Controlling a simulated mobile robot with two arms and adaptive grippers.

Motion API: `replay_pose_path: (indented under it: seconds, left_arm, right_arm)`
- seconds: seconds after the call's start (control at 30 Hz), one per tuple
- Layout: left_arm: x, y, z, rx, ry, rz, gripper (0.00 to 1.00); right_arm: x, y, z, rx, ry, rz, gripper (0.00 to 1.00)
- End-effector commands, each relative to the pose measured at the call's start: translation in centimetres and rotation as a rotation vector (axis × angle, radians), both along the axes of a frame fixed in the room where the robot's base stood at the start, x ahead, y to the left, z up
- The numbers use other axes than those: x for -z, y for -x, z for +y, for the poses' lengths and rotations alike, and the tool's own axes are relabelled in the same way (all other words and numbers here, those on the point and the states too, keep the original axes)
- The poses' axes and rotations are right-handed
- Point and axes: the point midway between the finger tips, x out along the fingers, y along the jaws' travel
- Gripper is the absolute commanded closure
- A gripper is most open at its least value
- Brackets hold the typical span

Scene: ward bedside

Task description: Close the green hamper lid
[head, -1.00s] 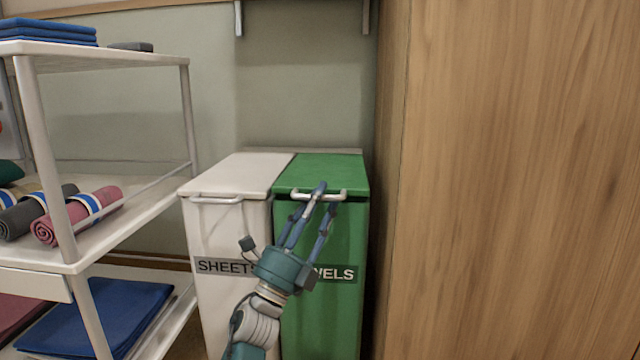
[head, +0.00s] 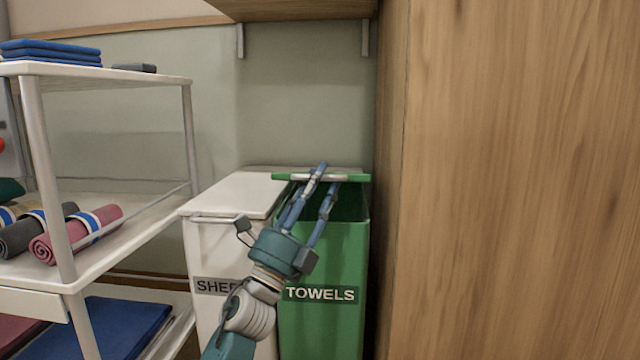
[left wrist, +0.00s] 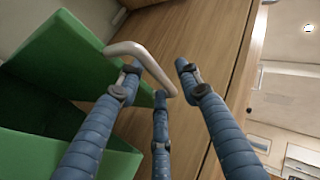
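The green hamper (head: 325,325) labelled TOWELS stands beside a white hamper. Its green lid (head: 352,178) is raised, seen nearly edge-on in the head view, with the dark inside showing below. In the left wrist view the lid (left wrist: 60,50) is tilted above the green body (left wrist: 105,155). My left gripper (head: 327,177) is at the lid's front edge. In the left wrist view its fingers (left wrist: 157,78) are spread apart around the pale lid handle (left wrist: 150,62), which lies close to the left and middle fingers. Whether they touch it is unclear. My right gripper is not in view.
The white hamper (head: 240,195) on the left has its lid down. A white shelf cart (head: 150,225) with rolled and folded towels stands further left. A tall wooden panel (head: 510,180) closes off the right side. A wooden shelf (head: 300,8) hangs above.

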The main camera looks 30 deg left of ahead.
Motion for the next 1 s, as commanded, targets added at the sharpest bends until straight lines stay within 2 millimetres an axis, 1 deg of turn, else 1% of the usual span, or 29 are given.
replay_pose_path:
  seconds: [0.03,1.0]
  left_arm:
    - [0.6,0.2,0.0,0.000,-0.001,0.001,0.65]
    - [6.0,4.0,1.3,-0.001,-0.002,-0.006,0.65]
  right_arm:
    - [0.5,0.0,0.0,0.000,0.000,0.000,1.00]
    - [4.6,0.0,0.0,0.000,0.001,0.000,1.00]
